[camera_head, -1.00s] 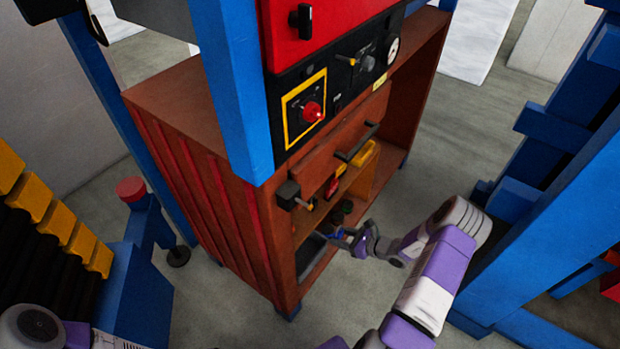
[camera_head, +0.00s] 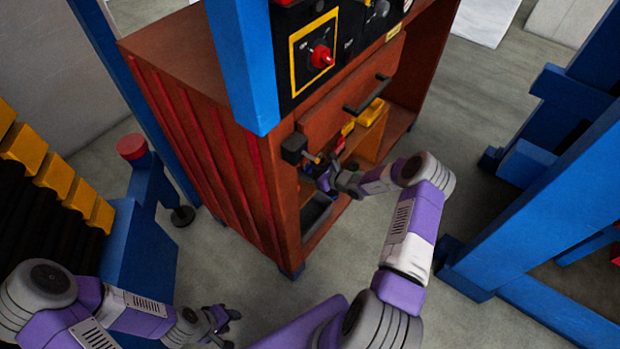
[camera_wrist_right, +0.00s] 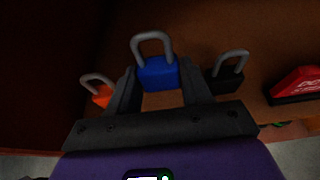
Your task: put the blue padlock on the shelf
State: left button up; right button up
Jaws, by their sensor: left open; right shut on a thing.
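The blue padlock (camera_wrist_right: 157,74) is between the fingers of my right gripper (camera_wrist_right: 158,88) in the right wrist view, its grey shackle pointing up. My right gripper is shut on it. In the head view my right gripper (camera_head: 328,178) is at the cabinet's open front, below the drawer; the padlock is too small to make out clearly there. The shelf (camera_head: 368,145) inside the cabinet is partly hidden by my right arm and the drawer. My left gripper (camera_head: 220,326) is open and empty, low in front of the cabinet.
An orange padlock (camera_wrist_right: 103,97), a black padlock (camera_wrist_right: 226,84) and a red object (camera_wrist_right: 297,84) are near the held padlock. A yellow bin (camera_head: 372,112) is inside the cabinet. A grey tray (camera_head: 314,216) lies low in it. Blue posts (camera_head: 245,70) stand close by.

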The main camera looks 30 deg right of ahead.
jog(key=shift+w+f+b, duration=0.1)
jog(key=shift+f+b, duration=0.65)
jog(key=shift+f, duration=1)
jog(key=shift+f, duration=0.1)
jog(key=o, duration=1.1)
jog(key=shift+f, duration=0.1)
